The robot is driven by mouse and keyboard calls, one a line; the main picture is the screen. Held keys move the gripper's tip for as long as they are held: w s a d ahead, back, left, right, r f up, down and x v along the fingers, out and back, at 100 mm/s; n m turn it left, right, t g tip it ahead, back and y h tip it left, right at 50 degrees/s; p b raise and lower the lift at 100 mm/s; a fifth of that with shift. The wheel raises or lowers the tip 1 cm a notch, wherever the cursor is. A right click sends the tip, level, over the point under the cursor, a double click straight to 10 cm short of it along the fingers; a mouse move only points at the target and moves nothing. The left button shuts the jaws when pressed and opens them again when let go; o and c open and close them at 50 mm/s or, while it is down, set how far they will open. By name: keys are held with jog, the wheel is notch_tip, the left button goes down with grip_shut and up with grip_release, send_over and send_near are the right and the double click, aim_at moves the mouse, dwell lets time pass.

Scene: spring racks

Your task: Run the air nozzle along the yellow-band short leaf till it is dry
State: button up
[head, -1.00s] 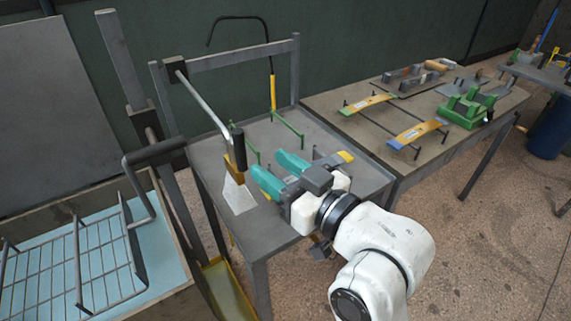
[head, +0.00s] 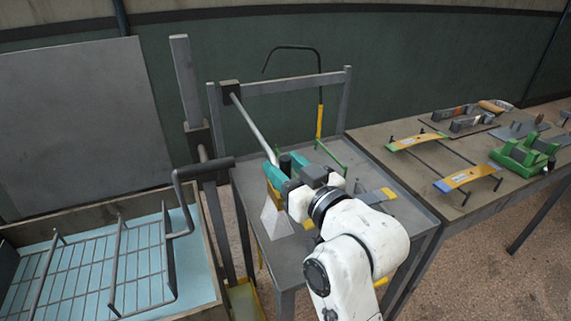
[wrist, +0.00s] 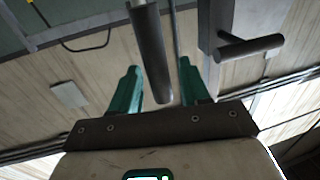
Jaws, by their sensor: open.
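The air nozzle hangs on a grey metal arm, with a black handle (head: 286,163), an amber block (head: 273,197) and a pale wedge-shaped tip (head: 274,222) pointing down over the grey table. My gripper (head: 283,168), with teal fingers, is open at the handle. In the wrist view a dark cylindrical handle (wrist: 151,55) lies between the two spread fingers, with gaps on both sides. The short leaf (head: 377,196), grey with a yellow band, lies on the table right of my gripper, partly hidden by my wrist. I cannot tell whether it is wet.
A tank (head: 205,262) with blue liquid and a wire rack (head: 85,268) stands at left, with a crank handle (head: 205,168) above. A hooked rod (head: 320,90) stands behind the table. The right bench (head: 405,180) holds two coloured leaves (head: 418,141) on rods and a green fixture (head: 524,155).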

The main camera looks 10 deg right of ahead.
jog(key=shift+w, duration=0.1)
jog(key=shift+c, duration=0.2)
grip_shut()
dwell(0.4)
